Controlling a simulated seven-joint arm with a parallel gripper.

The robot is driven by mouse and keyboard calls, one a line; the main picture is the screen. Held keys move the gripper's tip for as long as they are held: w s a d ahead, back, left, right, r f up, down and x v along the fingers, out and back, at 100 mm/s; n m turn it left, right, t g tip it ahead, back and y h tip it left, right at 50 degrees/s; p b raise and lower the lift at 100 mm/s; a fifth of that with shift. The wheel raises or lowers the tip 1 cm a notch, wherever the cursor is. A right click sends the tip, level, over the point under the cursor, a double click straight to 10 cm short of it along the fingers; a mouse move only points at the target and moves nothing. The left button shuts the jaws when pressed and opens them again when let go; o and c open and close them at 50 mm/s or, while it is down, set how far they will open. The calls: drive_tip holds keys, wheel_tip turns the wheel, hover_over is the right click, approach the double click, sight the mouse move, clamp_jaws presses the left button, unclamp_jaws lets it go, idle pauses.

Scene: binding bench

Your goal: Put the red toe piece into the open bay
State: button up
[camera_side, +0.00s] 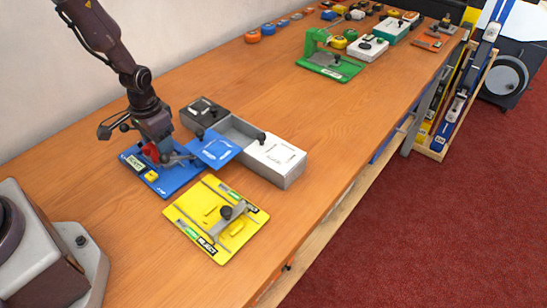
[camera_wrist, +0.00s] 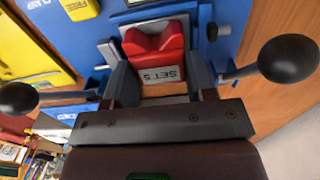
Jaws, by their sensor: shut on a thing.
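The red toe piece (camera_side: 151,152) is between the fingers of my gripper (camera_side: 157,157), low over the blue board at the left. In the wrist view the red piece (camera_wrist: 155,44) has a notched top and a pale label reading "SETS", upside down. My fingers close on its two sides. I cannot tell whether it touches the board. The grey case (camera_side: 228,140) has three bays. The middle bay (camera_side: 241,131) is open and looks empty. The left bay has a grey lid (camera_side: 205,111) with a dark knob, and the right bay a white lid (camera_side: 275,154).
The blue board (camera_side: 168,186) carries a yellow block (camera_side: 151,175) and a label. A yellow board (camera_side: 200,222) with a clamp lies in front. A green fixture (camera_side: 325,62) and several parts stand farther back.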

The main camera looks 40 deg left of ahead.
drive_tip(key=shift+d, duration=0.15)
drive_tip(key=shift+r, duration=0.1)
drive_tip(key=shift+r, duration=2.4)
drive_tip(key=shift+r, duration=0.1)
drive_tip(key=shift+r, duration=0.3)
wheel_tip(320, 180, up, 8)
drive_tip(key=w+d, duration=1.1)
drive_tip(key=w, duration=0.4)
drive_tip(key=shift+w+d+f, duration=0.1)
drive_tip(key=shift+f, duration=1.9)
drive_tip(key=shift+w+d+f, duration=0.1)
drive_tip(key=shift+w+f, duration=0.05)
drive_tip(key=shift+f, duration=1.9)
drive_tip(key=shift+w+d+f, duration=0.1)
drive_tip(key=shift+f, duration=1.9)
